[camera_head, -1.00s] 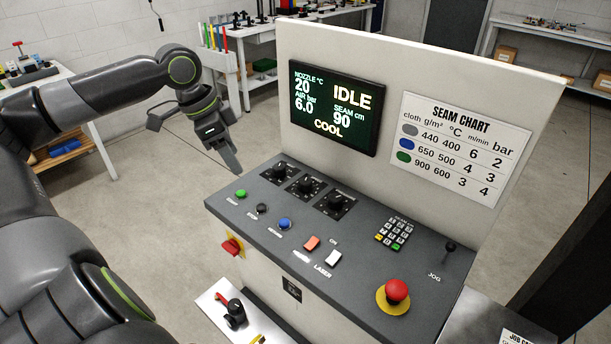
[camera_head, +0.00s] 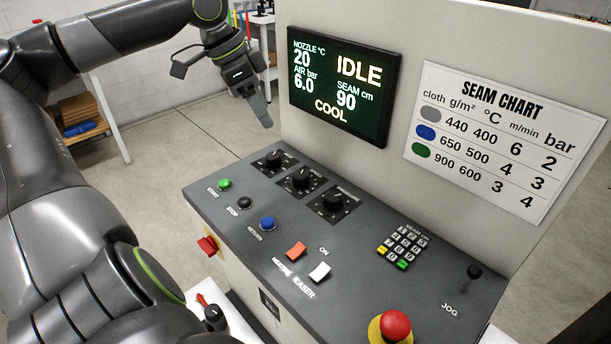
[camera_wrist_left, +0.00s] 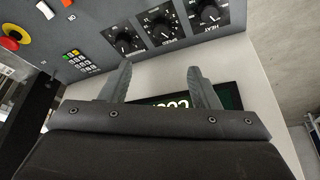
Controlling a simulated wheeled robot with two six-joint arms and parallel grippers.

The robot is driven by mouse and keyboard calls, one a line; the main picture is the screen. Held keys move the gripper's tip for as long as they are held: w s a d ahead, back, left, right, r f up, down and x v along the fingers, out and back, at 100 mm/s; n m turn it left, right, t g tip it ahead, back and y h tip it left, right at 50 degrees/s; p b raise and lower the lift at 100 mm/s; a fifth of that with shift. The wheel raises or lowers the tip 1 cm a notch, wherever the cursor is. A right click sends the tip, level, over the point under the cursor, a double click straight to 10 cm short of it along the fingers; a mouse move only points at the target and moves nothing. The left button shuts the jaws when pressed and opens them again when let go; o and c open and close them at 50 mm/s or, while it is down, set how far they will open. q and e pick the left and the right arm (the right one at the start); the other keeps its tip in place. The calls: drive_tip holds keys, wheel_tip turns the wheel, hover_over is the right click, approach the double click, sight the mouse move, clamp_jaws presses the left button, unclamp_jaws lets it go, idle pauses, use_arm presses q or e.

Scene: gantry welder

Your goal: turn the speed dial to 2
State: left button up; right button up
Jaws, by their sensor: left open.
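Three black dials sit in a row at the back of the sloped grey panel: a left dial (camera_head: 274,160), a middle dial (camera_head: 300,179) and a right dial (camera_head: 334,203). My left gripper (camera_head: 264,118) hangs above and behind the left dial, left of the display, touching no dial. The left wrist view shows its two fingers (camera_wrist_left: 158,85) apart and empty. My right gripper is out of view.
The display (camera_head: 340,85) reads IDLE and COOL on the upright white board, beside the seam chart (camera_head: 500,140). Green, black and blue buttons, rocker switches, a keypad (camera_head: 402,245), a red emergency button (camera_head: 395,325) and a jog lever (camera_head: 473,272) crowd the panel.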

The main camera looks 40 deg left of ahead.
use_arm(q)
drive_tip(key=p, duration=0.2)
approach(300, 174)
drive_tip(key=x, duration=0.8)
drive_tip(key=shift+w+f, duration=0.1)
drive_tip(key=shift+f, duration=0.3)
drive_tip(key=shift+c, duration=0.3)
drive_tip(key=c, duration=0.9)
drive_tip(key=shift+r, duration=0.1)
drive_tip(key=shift+c, duration=0.2)
